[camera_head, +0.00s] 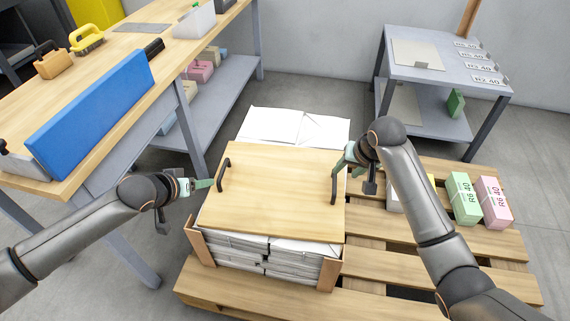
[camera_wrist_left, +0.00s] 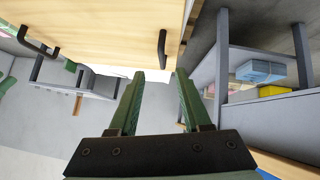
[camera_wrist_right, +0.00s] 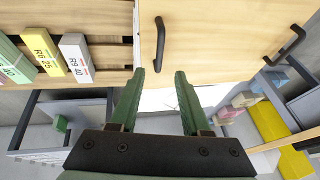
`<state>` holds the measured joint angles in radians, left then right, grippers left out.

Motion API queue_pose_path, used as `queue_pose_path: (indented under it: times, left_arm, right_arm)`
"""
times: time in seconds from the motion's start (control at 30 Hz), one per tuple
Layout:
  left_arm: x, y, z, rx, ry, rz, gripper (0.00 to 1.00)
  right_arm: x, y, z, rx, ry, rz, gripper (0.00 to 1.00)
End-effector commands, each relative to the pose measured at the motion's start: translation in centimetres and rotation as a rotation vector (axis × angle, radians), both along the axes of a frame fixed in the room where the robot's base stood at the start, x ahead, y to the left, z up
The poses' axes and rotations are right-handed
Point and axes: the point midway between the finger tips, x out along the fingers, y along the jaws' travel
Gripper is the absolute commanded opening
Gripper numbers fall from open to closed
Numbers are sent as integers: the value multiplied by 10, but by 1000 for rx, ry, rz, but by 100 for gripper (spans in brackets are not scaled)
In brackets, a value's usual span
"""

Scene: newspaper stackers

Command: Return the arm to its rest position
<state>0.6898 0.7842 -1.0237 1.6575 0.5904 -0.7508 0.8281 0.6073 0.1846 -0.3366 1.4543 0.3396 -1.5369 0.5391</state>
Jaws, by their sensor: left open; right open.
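A wooden board (camera_head: 275,190) with two black handles lies on a stack of newspapers (camera_head: 265,257) on the pallet. My left gripper (camera_head: 204,184) is open and empty just left of the left handle (camera_head: 223,175). In the left wrist view that handle (camera_wrist_left: 162,48) shows beyond the open fingertips (camera_wrist_left: 160,73), not between them. My right gripper (camera_head: 344,160) is open beside the right handle (camera_head: 334,185), overlapping it in the head view. In the right wrist view the handle (camera_wrist_right: 159,45) lies beyond the open fingertips (camera_wrist_right: 160,73). Both grippers appear empty.
A wooden pallet (camera_head: 380,270) carries green and pink boxes (camera_head: 463,197) at right. A second paper stack (camera_head: 293,126) lies behind the board. A workbench (camera_head: 110,60) with a blue panel (camera_head: 92,110) stands at left, close to my left arm. A grey shelf table (camera_head: 440,75) stands back right.

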Motion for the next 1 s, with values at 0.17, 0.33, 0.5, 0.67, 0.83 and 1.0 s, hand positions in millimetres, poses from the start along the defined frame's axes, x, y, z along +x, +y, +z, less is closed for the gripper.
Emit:
queue_pose_path:
  times: [0.17,0.33,0.5,0.67,0.83,1.0]
  left_arm:
    - [0,0,0,0,0,0,48]
    - [0,0,0,0,0,0,48]
    - [0,0,0,0,0,0,48]
    - [-2,-6,0,-8,-8,-15,48]
    - [-23,-61,11,-80,-122,-157,48]
    - [-65,-133,62,-208,-398,-342,48]
  right_arm:
    - [-3,-1,5,0,1,0,47]
    - [-3,-1,5,0,1,0,47]
    - [-3,-1,5,0,1,0,47]
    - [-2,0,3,0,-13,5,47]
    - [2,6,2,1,-194,55,47]
    - [-4,17,26,-19,-552,153,47]
